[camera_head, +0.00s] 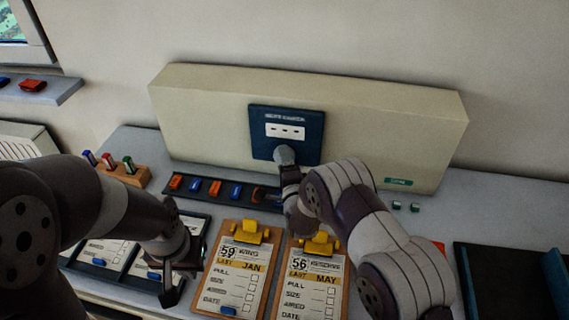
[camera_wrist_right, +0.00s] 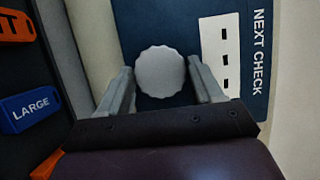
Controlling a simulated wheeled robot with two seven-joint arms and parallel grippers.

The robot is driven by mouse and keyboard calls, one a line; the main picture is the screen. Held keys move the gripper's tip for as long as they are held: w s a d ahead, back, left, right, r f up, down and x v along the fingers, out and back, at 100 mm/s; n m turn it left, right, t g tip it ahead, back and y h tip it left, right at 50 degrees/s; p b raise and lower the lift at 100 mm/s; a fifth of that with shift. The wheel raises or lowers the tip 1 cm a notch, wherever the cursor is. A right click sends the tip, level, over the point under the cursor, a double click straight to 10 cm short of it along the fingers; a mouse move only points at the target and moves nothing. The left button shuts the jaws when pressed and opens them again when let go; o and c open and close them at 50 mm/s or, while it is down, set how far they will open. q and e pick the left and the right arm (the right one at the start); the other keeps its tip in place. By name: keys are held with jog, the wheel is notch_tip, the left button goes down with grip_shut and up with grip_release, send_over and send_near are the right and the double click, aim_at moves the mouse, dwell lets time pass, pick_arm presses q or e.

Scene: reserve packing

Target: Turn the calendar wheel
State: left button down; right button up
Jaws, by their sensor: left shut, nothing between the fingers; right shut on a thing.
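The calendar wheel (camera_head: 284,154) is a light grey knob at the lower edge of a dark blue panel (camera_head: 262,120) on a cream box. In the right wrist view the wheel (camera_wrist_right: 160,71) has a scalloped rim and sits between the two fingers of my right gripper (camera_wrist_right: 162,88). My right gripper (camera_head: 287,168) is shut on it, from below in the head view. The panel's white window (camera_head: 286,131) shows three short dark marks. My left gripper (camera_head: 172,292) is shut and empty, low over the cards at the left.
The cream box (camera_head: 400,130) stands against the wall. A dark tray (camera_head: 215,205) holds orange and blue tags. A wooden block (camera_head: 125,174) with coloured pieces stands left; a dark tray (camera_head: 500,285) lies right.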

jog(key=shift+n+g, duration=0.5)
jog(key=shift+n, duration=0.9)
jog(key=shift+h, duration=0.3)
jog(key=o, duration=1)
jog(key=shift+o, duration=0.2)
jog(key=s+d+r+b, duration=0.1)
jog(key=s+d, duration=0.1)
jog(key=s, duration=1)
jog(key=shift+s+r, duration=0.2)
jog(key=shift+r, duration=0.1)
jog(key=shift+d, duration=0.1)
